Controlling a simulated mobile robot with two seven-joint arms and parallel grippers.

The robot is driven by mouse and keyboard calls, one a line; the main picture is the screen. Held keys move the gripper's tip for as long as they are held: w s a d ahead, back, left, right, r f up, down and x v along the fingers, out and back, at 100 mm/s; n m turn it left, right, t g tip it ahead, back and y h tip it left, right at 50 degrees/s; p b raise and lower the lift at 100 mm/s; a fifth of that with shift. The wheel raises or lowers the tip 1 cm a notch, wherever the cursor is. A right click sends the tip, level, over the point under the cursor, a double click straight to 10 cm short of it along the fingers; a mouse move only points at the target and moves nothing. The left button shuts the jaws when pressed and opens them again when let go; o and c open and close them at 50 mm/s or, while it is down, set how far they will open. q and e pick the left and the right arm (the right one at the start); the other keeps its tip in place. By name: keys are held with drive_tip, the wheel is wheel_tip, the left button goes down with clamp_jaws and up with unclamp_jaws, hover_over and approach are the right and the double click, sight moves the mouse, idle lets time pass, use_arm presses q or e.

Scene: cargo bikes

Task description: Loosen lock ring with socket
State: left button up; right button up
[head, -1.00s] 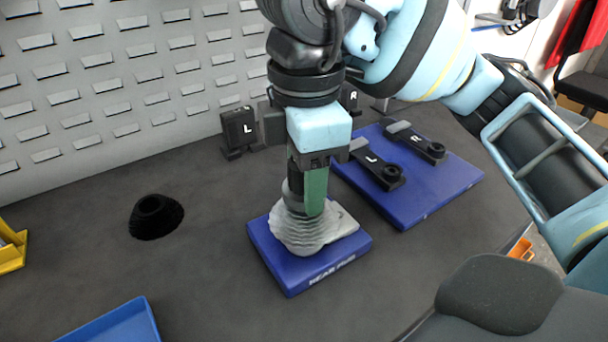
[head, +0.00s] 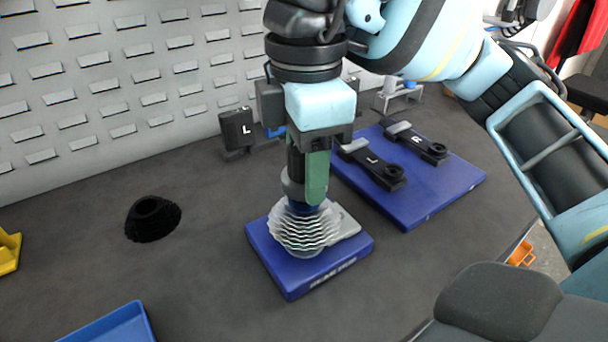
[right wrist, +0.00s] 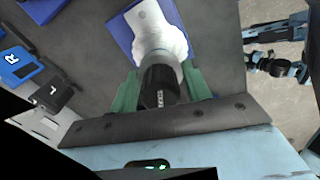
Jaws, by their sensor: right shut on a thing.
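My right gripper (head: 306,180) has green fingers shut on an upright socket tool. A dark blue section shows between the tool and the sprockets. I cannot tell whether they touch, and I cannot make out the lock ring. My left gripper is out of view.
A blue board (head: 433,197) with black L and R crank arms lies to the right. A black bristly cone (head: 152,218) stands at left. A blue tray (head: 112,325) and a yellow item (head: 8,252) lie at the left edge. A slotted panel (head: 110,70) backs the table.

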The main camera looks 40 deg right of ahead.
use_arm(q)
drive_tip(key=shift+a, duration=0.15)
use_arm(e)
drive_tip(key=m+p, duration=0.1)
drive_tip(key=m, duration=0.1)
drive_tip(key=shift+r+m, duration=0.15)
drive_tip(key=shift+m, duration=0.25)
drive_tip(key=shift+m+p, duration=0.45)
drive_tip(key=shift+m, duration=0.65)
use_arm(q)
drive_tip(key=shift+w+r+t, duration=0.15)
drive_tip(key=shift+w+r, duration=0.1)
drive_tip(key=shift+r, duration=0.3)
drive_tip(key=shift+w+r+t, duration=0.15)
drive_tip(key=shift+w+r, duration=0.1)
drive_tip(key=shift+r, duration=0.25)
use_arm(e)
drive_tip(key=shift+m, duration=0.8)
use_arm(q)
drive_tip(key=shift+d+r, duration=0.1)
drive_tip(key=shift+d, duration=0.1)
